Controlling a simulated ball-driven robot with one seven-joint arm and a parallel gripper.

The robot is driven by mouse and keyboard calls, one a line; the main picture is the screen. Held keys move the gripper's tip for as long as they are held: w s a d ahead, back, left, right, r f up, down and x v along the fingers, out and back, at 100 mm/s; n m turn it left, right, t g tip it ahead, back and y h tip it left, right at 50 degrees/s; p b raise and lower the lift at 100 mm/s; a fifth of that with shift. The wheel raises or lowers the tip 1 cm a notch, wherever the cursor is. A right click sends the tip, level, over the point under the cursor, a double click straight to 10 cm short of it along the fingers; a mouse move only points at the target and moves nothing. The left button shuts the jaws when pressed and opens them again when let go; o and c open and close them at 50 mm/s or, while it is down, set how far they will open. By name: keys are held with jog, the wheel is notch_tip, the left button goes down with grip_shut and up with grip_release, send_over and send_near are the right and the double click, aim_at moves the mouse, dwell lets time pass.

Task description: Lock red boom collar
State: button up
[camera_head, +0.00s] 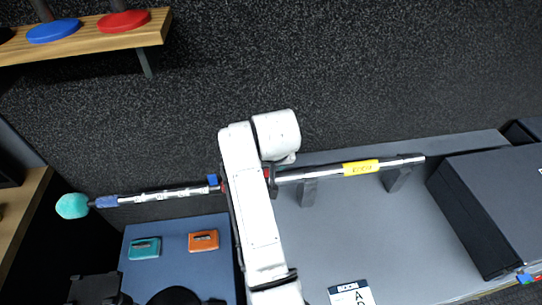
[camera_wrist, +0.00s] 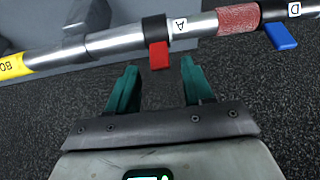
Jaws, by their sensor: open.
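The silver boom pole (camera_head: 330,172) lies across the view above the grey surface, with a teal ball tip (camera_head: 72,206) at its left end. In the wrist view, the red boom collar (camera_wrist: 155,28) is a black ring around the pole with a red lever (camera_wrist: 159,56) sticking out towards my gripper, beside an "A" label (camera_wrist: 180,26). A blue lever (camera_wrist: 280,36) sits further right by a "D" label. My gripper (camera_wrist: 159,80) is open, its teal fingers apart on either side of the lever's line and just short of it, apparently not touching. In the head view my arm hides the gripper and most of the collar.
Grey supports (camera_head: 308,192) hold the pole's right part, which carries a yellow label (camera_head: 361,167). A dark case (camera_head: 490,205) stands at the right. Teal (camera_head: 145,248) and orange (camera_head: 203,240) items lie on a blue mat. A wooden shelf (camera_head: 90,38) is at upper left.

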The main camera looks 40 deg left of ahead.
jog(key=v, duration=0.8)
jog(key=shift+b, duration=0.35)
jog(key=shift+w+d, duration=0.1)
jog(key=shift+d, duration=0.05)
jog(key=s+d+f+m+h, duration=0.1)
jog(key=d+f+m, duration=0.1)
jog(key=d+f, duration=0.65)
jog(key=s+d+f+m, duration=0.1)
jog(key=d+f, duration=0.2)
jog(key=d, duration=1.1)
jog(key=d+f+m+h, duration=0.1)
jog(key=d+f+m, duration=0.1)
jog(key=d+f, duration=0.65)
jog(key=s+d+m+g+h, duration=0.1)
jog(key=s+d+m, duration=0.4)
jog(key=s+d, duration=1.8)
jog(key=shift+d+g+h, duration=0.4)
jog(key=shift+d+g, duration=0.2)
jog(key=shift+f, duration=0.1)
